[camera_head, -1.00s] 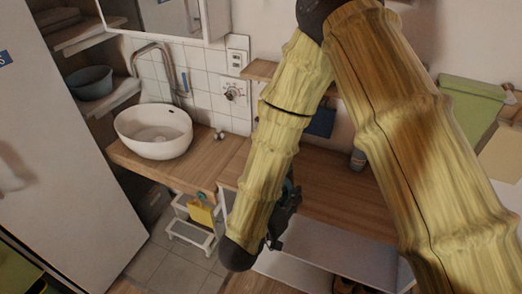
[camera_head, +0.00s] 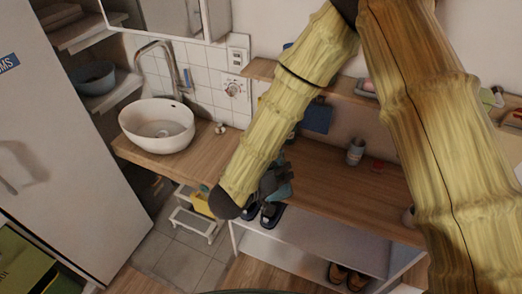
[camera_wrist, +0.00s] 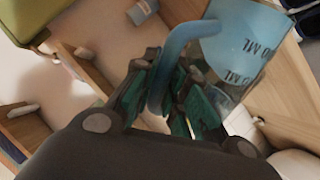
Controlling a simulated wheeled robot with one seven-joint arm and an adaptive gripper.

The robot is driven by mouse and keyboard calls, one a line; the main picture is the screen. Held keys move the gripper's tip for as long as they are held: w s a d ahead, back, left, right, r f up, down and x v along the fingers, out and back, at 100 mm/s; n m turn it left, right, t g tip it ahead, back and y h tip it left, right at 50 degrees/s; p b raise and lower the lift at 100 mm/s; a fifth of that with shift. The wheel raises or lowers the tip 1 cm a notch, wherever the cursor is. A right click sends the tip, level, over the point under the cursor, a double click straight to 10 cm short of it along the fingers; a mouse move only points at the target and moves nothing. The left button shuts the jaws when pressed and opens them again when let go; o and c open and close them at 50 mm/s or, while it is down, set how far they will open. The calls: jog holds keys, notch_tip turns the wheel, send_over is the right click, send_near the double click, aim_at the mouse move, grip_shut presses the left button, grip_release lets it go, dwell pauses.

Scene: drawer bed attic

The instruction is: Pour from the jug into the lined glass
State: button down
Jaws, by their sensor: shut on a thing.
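My gripper (camera_wrist: 165,95) is shut on the blue curved handle of the jug (camera_wrist: 252,38), a see-through pale blue vessel with dark "ML" lettering. The jug appears strongly tilted in the wrist view, but I cannot tell its true lean. In the head view my gripper (camera_head: 274,186) is by the front left of the wooden counter, partly behind my arm, and the jug cannot be made out clearly. A small grey cylinder (camera_head: 355,152) stands at the back of the counter. I cannot tell whether it is the lined glass; no lines are readable.
The wooden counter (camera_head: 335,190) has bare room around the cylinder. A small red item (camera_head: 378,165) lies right of it. A white sink (camera_head: 157,127) stands at left. Below are a step stool (camera_head: 195,222) and a shelf with brown shoes (camera_head: 347,275). A wall shelf (camera_head: 335,88) runs above the counter.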

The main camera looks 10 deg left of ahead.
aim_at(281, 163)
jog(key=shift+w+a+r+n+g+p, duration=0.15)
jog(key=shift+w+r+n+g+p, duration=0.2)
jog(key=shift+r+p, duration=0.3)
jog(key=shift+w+a+r+n+g+p, duration=0.15)
jog(key=shift+w+r+n+g+p, duration=0.15)
jog(key=shift+r+p, duration=0.3)
dwell(1.4)
jog(key=shift+w+a+r+n+g+p, duration=0.25)
jog(key=shift+w+r+n+p, duration=0.1)
jog(key=shift+w+r+p, duration=0.25)
dwell(2.9)
jog(key=shift+r, duration=0.15)
dwell(0.5)
dwell(0.5)
jog(key=shift+w, duration=0.1)
jog(key=shift+r, duration=0.1)
dwell(0.3)
jog(key=shift+a, duration=0.1)
